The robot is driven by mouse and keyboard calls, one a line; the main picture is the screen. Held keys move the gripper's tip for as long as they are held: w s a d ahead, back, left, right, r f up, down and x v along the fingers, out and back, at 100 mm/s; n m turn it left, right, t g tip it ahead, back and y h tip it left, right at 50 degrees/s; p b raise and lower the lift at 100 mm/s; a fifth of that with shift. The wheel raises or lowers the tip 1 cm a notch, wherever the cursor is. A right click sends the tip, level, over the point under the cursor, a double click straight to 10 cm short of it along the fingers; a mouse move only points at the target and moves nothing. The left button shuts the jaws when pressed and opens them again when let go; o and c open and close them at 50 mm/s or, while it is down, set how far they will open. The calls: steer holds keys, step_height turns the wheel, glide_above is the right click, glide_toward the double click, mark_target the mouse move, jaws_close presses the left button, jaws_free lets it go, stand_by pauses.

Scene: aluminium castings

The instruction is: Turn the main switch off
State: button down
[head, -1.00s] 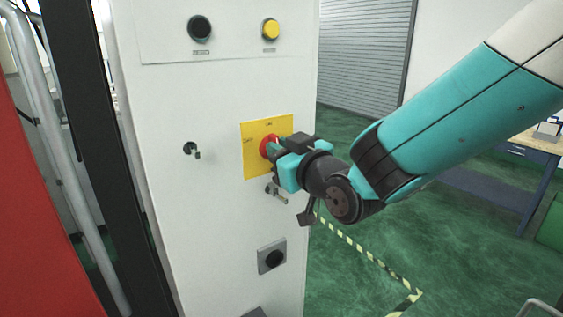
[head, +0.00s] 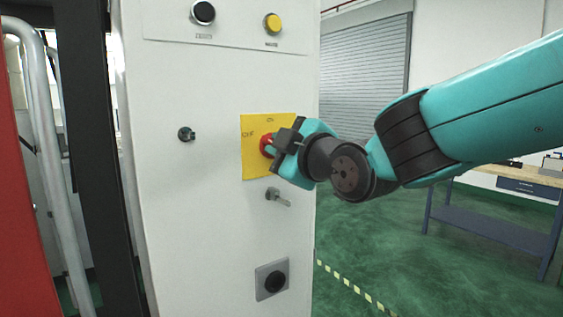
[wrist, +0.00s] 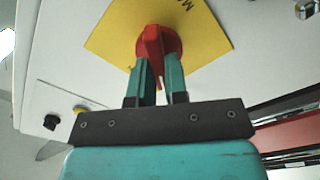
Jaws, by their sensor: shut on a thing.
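The main switch (head: 265,146) is a red rotary knob on a yellow plate (head: 257,170) fixed to the white cabinet front. In the wrist view the red knob (wrist: 157,42) has a raised handle, and the yellow plate (wrist: 110,38) lies behind it. My gripper (head: 275,148) is at the knob from the right. In the wrist view its two teal fingers (wrist: 158,82) stand on either side of the red handle, shut on it. In the head view the gripper hides part of the knob and plate.
The white cabinet (head: 215,220) also carries a black button (head: 203,13), a yellow button (head: 273,23), a small key switch (head: 186,134), a lever handle (head: 279,197) just below the plate and a black knob (head: 274,281). A workbench (head: 490,215) stands at the right. Green floor lies between.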

steer(key=shift+n+b, duration=0.35)
steer(key=shift+n, duration=0.15)
steer(key=c, duration=1.1)
jaws_free()
steer(key=shift+c, duration=0.2)
